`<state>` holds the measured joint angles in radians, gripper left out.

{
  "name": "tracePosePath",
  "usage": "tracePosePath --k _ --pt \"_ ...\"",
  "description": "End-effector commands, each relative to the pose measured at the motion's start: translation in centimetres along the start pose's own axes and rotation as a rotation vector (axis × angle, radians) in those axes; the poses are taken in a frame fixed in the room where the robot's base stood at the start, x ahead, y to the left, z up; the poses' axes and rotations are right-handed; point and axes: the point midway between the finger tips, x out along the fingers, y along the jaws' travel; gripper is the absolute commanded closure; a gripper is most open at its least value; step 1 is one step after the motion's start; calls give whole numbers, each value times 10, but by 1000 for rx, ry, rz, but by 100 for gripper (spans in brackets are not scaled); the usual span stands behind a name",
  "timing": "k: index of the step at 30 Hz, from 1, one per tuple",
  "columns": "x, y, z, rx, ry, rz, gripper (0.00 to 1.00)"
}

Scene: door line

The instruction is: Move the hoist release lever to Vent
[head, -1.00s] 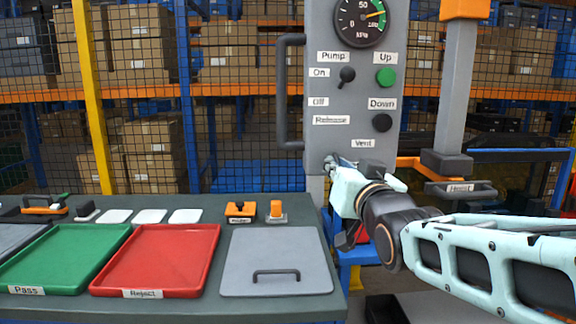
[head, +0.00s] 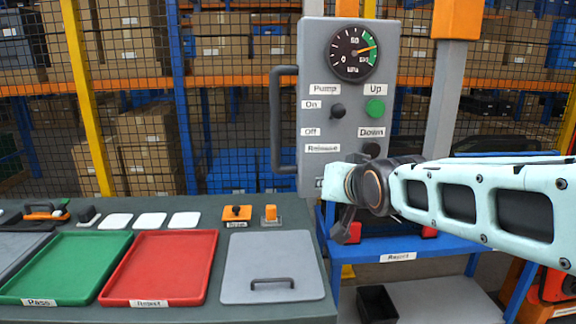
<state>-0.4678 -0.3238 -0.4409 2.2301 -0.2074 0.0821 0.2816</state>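The grey hoist control panel (head: 312,72) stands upright behind the table. Its Release label (head: 323,148) is readable on the lower face. A label at the lower left edge (head: 319,183) is mostly covered by my arm. The release lever itself is hidden; I cannot see its position. My gripper (head: 338,184) is in front of the panel's lower part, below the Release label.
The panel also has a gauge (head: 353,52), a pump switch (head: 338,110), a green Up button (head: 375,108) and a black Down button (head: 371,150). A grey handle (head: 277,120) sticks out at its left. Green (head: 62,266) and red (head: 160,266) trays lie on the table.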

Motion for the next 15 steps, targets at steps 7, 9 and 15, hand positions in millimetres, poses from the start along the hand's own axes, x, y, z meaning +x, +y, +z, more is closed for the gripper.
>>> tracePosePath --k 7,9,15 --pt "-4 -4 -13 13 -179 31 100" --pt "-4 -4 -13 18 -226 40 100" --pt "-4 -3 -16 28 -339 62 100"
